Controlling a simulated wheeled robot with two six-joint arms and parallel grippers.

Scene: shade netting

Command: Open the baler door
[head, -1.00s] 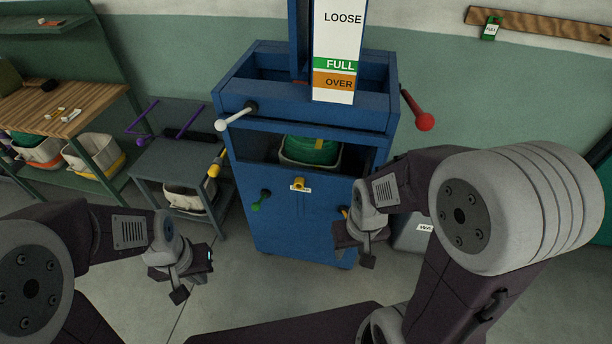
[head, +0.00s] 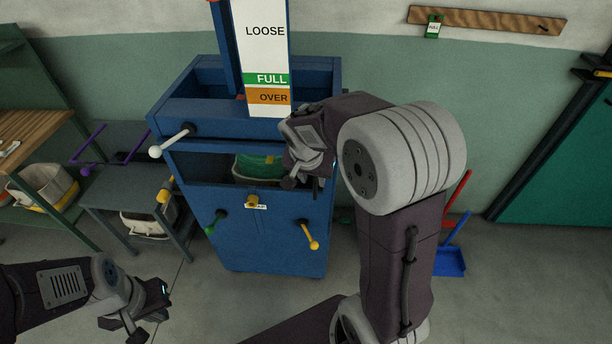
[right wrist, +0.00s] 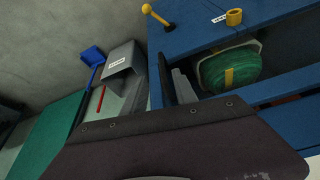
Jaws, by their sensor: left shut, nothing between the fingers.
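The blue baler (head: 268,250) stands in the middle of the head view, its lower front door panel looking flush. On the front are a green-knobbed handle (head: 215,222) at left, a yellow latch (head: 252,200) at top centre and a yellow handle (head: 310,236) at right. The yellow handle (right wrist: 155,15) and latch (right wrist: 234,17) also show in the right wrist view. My right gripper (head: 302,180) is by the baler's upper right front, above the yellow handle and apart from it; its jaw opening is unclear. My left gripper (head: 136,322) is shut and empty, low at left.
A white-knobbed lever (head: 168,143) sticks out at the baler's upper left. A green bundle (head: 255,168) sits in the opening above the door. A grey table (head: 130,195) stands to the left. A blue dustpan (head: 449,262) is on the floor at right.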

